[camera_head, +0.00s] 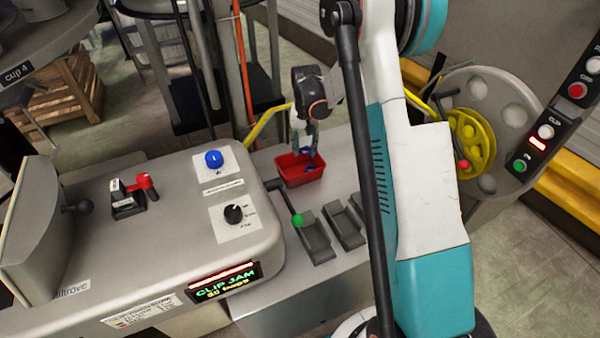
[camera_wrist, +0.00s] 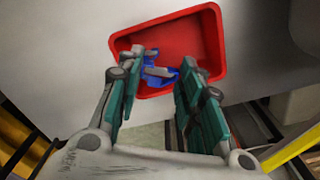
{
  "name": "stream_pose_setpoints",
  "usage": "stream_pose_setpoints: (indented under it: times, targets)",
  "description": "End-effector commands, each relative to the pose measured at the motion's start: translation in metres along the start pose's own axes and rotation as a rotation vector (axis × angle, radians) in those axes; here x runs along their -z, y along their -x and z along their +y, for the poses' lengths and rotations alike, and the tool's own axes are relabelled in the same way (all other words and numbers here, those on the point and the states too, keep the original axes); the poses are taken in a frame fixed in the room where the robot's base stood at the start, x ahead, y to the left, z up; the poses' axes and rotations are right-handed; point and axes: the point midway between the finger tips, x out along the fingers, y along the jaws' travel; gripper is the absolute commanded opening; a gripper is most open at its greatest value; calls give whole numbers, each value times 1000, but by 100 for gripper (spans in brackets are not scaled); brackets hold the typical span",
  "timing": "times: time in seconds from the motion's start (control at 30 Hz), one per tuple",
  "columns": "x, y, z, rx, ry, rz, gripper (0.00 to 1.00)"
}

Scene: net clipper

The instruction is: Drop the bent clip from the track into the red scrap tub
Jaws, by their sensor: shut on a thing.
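The red scrap tub (camera_head: 287,178) sits on the grey bench top beside the machine. In the wrist view the tub (camera_wrist: 215,45) lies under and beyond my fingertips. My gripper (camera_head: 304,150) points down over the tub. In the wrist view my gripper (camera_wrist: 163,68) is closed with a small gap, on a small grey and blue piece, which looks like the bent clip (camera_wrist: 160,72). Blue shows at the fingertips in the head view too. I cannot clearly tell held blue from any blue piece lying in the tub. The track is not clearly seen.
A lever with a green knob (camera_head: 297,220) stands close to the tub, by several grey trays (camera_head: 315,238). The machine housing has a blue button (camera_head: 213,159), a dial (camera_head: 234,213) and a display reading CLIP JAM (camera_head: 225,284). A yellow reel (camera_head: 470,142) is at right.

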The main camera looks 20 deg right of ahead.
Motion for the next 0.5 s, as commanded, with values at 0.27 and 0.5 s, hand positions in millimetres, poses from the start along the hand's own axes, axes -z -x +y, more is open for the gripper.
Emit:
stream_pose_setpoints:
  times: [0.27,0.5]
  targets:
    - [0,0,0,0,0,0,52]
    - [0,0,0,0,0,0,57]
